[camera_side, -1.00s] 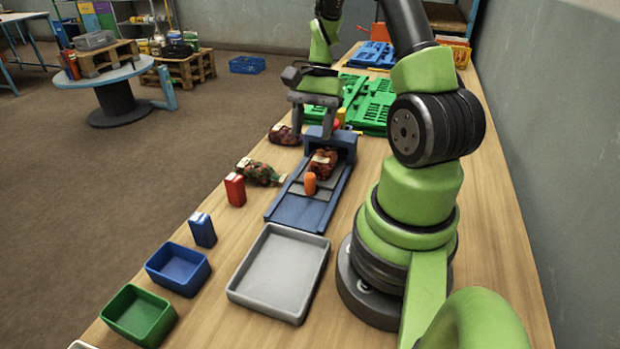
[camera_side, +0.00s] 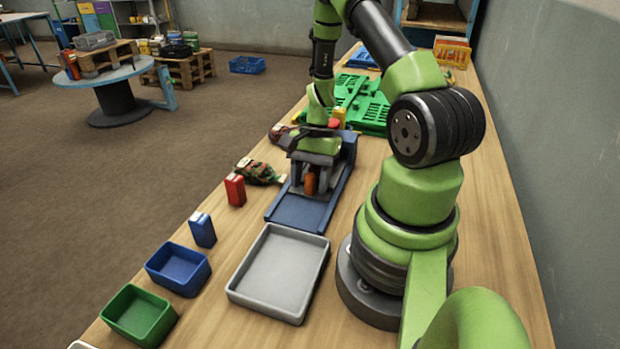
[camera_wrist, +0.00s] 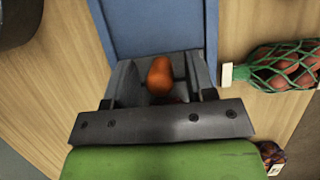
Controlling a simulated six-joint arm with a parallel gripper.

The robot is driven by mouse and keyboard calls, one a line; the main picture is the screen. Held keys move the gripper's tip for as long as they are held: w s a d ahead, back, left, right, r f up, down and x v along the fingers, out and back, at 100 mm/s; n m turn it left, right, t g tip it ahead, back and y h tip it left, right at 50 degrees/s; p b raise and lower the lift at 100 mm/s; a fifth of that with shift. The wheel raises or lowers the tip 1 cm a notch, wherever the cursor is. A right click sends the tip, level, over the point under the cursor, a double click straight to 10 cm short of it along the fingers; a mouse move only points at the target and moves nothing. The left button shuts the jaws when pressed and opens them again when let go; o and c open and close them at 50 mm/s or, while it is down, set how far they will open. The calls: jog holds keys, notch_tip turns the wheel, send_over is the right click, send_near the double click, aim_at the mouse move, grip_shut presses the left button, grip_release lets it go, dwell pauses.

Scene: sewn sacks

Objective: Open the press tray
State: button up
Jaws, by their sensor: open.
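The blue press tray (camera_side: 298,212) lies on the wooden table, its near end bare and its far part under my gripper. An upright orange handle (camera_side: 310,183) stands on it; it also shows in the wrist view (camera_wrist: 160,75). My gripper (camera_side: 311,186) is open and low over the tray, with a finger on each side of the orange handle. In the wrist view my gripper (camera_wrist: 160,85) shows a gap between the handle and both fingers. The dark red sack on the tray is mostly hidden behind my gripper.
Green crates (camera_side: 365,105) lie behind.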

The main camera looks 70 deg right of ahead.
grip_shut()
jog(key=shift+a, duration=3.05)
grip_release()
jog(key=shift+r, duration=0.1)
jog(key=v, duration=1)
